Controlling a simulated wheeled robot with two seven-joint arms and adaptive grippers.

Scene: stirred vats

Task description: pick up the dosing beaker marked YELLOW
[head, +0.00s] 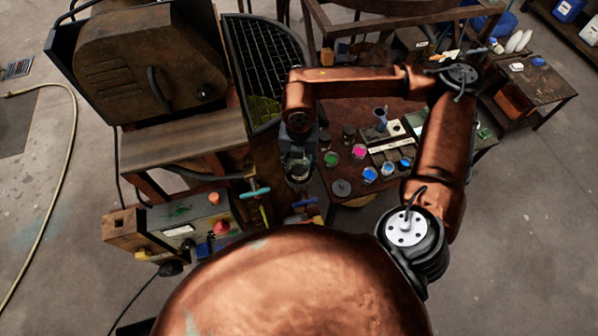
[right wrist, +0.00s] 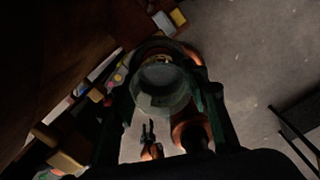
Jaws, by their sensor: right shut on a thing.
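My right gripper (head: 298,168) is shut on a beaker, held in the air beside the left edge of the dark table. The beaker (right wrist: 162,88) shows in the right wrist view as a round, grey-green vessel between the two fingers. Its marking cannot be read, and its contents are too dark to tell. On the table stand small beakers with green (head: 331,158), pink (head: 359,152) and blue (head: 370,174) contents. No beaker with clearly yellow contents shows on the table.
A vat with a mesh grid (head: 268,55) stands behind and left of the right gripper. A control box (head: 190,222) with knobs and coloured valve handles (head: 255,192) is at lower left. A dark cup (head: 380,117) and a round disc (head: 341,187) are on the table (head: 345,115).

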